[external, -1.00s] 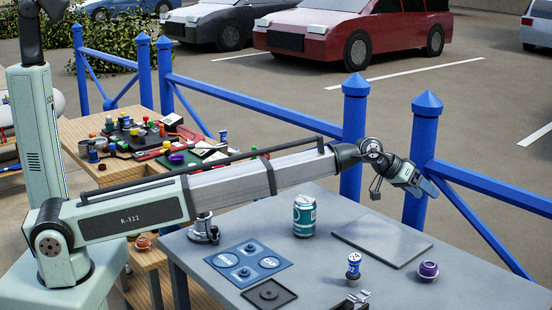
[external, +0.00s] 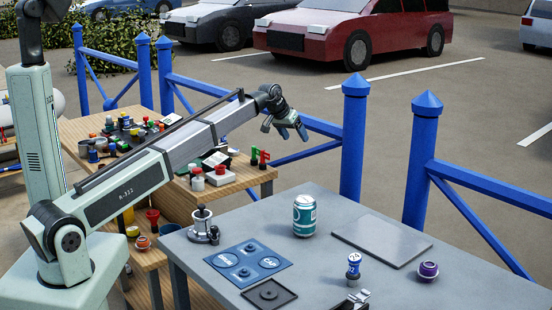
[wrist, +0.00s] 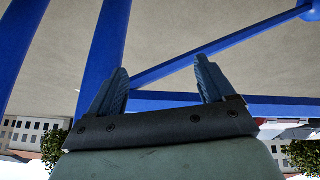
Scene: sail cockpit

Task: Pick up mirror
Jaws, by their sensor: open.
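I cannot clearly identify a mirror in either view. A flat grey rectangular plate (external: 381,241) lies on the right part of the grey table (external: 325,270); I cannot tell whether its surface is reflective. My gripper (external: 293,135) is raised in the air beyond the far left part of the grey table, in front of the blue railing. It is open and empty.
A teal can (external: 304,216), a blue-and-white cylinder (external: 353,266), a purple round item (external: 428,270), a blue panel (external: 248,263) and a dark square tray (external: 269,294) are on the grey table. A wooden table (external: 255,178) with small coloured items stands behind. Blue posts (external: 355,130) border the far side.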

